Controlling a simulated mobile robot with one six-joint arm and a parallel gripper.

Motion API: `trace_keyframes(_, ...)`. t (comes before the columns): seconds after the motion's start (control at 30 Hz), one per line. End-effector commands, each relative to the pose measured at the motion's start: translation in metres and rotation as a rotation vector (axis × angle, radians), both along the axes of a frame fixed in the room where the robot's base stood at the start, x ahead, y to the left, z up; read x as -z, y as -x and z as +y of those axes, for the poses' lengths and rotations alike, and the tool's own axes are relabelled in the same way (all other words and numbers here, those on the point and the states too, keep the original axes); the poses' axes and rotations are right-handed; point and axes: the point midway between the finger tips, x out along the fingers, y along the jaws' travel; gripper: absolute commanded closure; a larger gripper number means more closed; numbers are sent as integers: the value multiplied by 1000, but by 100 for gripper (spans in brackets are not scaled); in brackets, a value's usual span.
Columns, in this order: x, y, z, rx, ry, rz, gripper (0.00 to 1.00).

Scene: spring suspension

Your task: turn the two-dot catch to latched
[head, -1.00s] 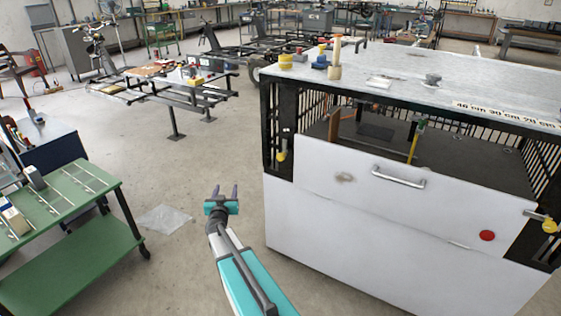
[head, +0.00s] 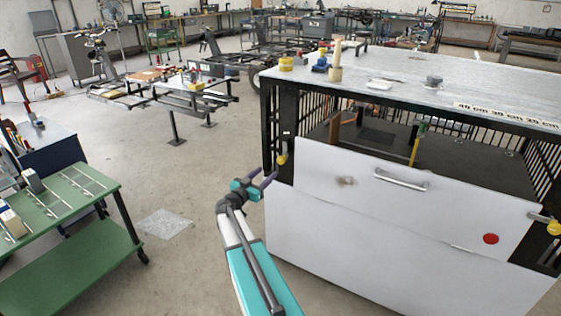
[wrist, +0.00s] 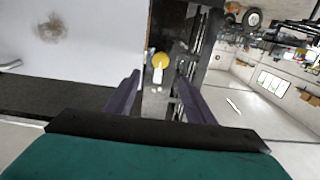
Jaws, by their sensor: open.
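A catch with a yellow knob (head: 282,159) sits on the dark left front post of the cage-like cabinet, beside the white front panel (head: 330,180). A small pale tag is above it; its dots are too small to read. In the wrist view the yellow knob (wrist: 160,60) and a whitish piece by it show between my fingertips, ahead of them. My gripper (head: 265,174) is open and empty, just left of and below the catch, apart from it as far as I can tell. A second yellow-knobbed catch (head: 552,227) is at the panel's right end.
The panel has a metal handle (head: 402,180) and a red dot (head: 491,239). Loose items stand on the cabinet's top (head: 410,75). A green cart (head: 75,240) stands at the left. The floor between cart and cabinet is clear except for a flat clear sheet (head: 165,224).

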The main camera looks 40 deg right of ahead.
Motion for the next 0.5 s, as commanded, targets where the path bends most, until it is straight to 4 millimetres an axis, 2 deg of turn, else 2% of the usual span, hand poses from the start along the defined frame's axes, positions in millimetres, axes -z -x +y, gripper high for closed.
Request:
trace_keyframes(0.27, 0, -6, -19, 1, 0, 0, 51)
trace_keyframes(0.5, 0, -13, -48, 1, 1, 0, 51)
